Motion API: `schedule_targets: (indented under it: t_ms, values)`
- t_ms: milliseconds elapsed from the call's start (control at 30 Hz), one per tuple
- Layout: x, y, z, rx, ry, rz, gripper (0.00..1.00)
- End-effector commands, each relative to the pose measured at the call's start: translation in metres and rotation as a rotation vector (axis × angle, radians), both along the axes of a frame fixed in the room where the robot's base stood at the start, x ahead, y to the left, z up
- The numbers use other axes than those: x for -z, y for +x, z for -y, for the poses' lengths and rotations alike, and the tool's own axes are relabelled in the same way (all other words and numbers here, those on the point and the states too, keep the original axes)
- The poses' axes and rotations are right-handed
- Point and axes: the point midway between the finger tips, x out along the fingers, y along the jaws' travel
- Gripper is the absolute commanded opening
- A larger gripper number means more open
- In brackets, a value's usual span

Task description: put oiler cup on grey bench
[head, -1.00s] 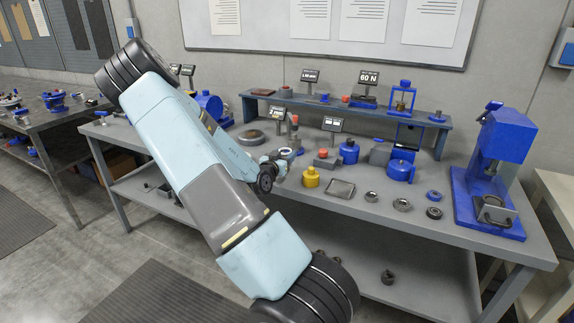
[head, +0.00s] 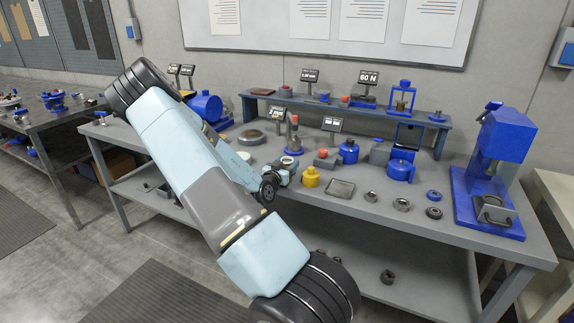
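The grey bench (head: 462,244) runs across the middle of the head view, with many small parts on its top. I cannot say for sure which part is the oiler cup. A yellow rounded cup with a knob (head: 310,178) stands upright on the bench, just right of my gripper. A blue cone-shaped piece with a red top (head: 293,143) stands behind my gripper. My gripper (head: 282,176) is low over the bench, left of the yellow cup. My arm hides most of it, so its fingers and anything between them do not show clearly.
A raised shelf (head: 345,106) with small displays stands along the bench's back. A blue press (head: 492,165) fills the right end. A shallow grey tray (head: 341,188) and several rings lie in front. The bench's front right has free room.

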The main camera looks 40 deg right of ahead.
Motion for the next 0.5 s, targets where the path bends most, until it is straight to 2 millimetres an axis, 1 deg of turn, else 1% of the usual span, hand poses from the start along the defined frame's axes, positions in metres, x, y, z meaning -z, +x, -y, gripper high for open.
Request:
schedule_targets:
  t_ms: [33, 133, 167, 433, 500]
  values:
    - [-0.0001, 0.0001, -0.0001, 0.0, 0.0, 0.0, 0.66]
    - [-0.0002, 0.0001, -0.0002, 0.0, 0.0, 0.0, 0.76]
    - [-0.0002, 0.0001, -0.0003, 0.0, 0.0, 0.0, 0.77]
    - [-0.0018, 0.0003, -0.0006, -0.001, 0.0, 0.001, 0.77]
    - [-0.0019, -0.0008, -0.0044, -0.002, 0.001, 0.0, 0.77]
